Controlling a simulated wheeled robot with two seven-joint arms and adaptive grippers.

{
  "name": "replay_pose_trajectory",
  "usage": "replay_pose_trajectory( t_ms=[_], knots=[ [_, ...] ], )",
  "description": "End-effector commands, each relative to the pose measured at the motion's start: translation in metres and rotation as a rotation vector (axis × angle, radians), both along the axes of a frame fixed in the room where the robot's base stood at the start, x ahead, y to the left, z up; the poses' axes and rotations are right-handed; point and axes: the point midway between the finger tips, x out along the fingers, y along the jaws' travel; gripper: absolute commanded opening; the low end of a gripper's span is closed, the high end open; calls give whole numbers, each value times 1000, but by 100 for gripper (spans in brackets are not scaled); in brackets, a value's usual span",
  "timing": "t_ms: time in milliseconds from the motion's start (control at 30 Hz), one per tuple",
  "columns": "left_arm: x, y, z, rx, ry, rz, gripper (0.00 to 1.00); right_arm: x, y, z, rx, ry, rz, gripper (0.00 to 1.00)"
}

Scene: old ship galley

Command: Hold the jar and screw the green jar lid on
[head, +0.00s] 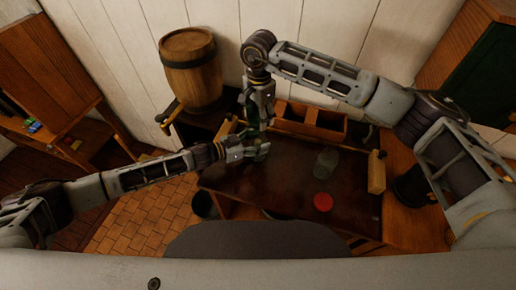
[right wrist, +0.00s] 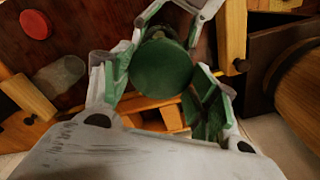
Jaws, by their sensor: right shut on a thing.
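The green jar lid (right wrist: 162,68) shows as a round disc in the right wrist view. My right gripper (right wrist: 162,82) is shut on it, with one finger on each side. In the head view my right gripper (head: 262,118) points down over the left part of the table. My left gripper (head: 258,151) reaches in from the left just below it. In the right wrist view its fingers lie either side of a dark jar body (right wrist: 158,34) just behind the lid. The lid hides most of the jar, so finger contact and the lid's seating cannot be told.
A clear glass jar (head: 325,162) and a red lid (head: 323,201) rest on the dark table (head: 275,185). A wooden divided box (head: 310,123) stands at the table's back. A barrel (head: 190,68) stands behind to the left. The table's front middle is clear.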

Motion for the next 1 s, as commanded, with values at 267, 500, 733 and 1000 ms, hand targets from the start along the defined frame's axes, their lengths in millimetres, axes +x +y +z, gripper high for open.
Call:
replay_pose_trajectory(
  t_ms=[267, 500, 733, 1000],
  knots=[
    [0, 0, 0, 0, 0, 0, 18, 0, 0, 0, 0, 0, 0, 48],
    [0, 0, 0, 0, 0, 1, 18, 0, 0, -10, -1, 1, 0, 48],
    [0, 0, 0, 0, 0, 1, 18, 0, 0, -31, 0, 1, -1, 48],
    [0, 0, 0, 1, -1, 1, 18, 0, 0, -49, 1, -1, 0, 48]
  ],
)
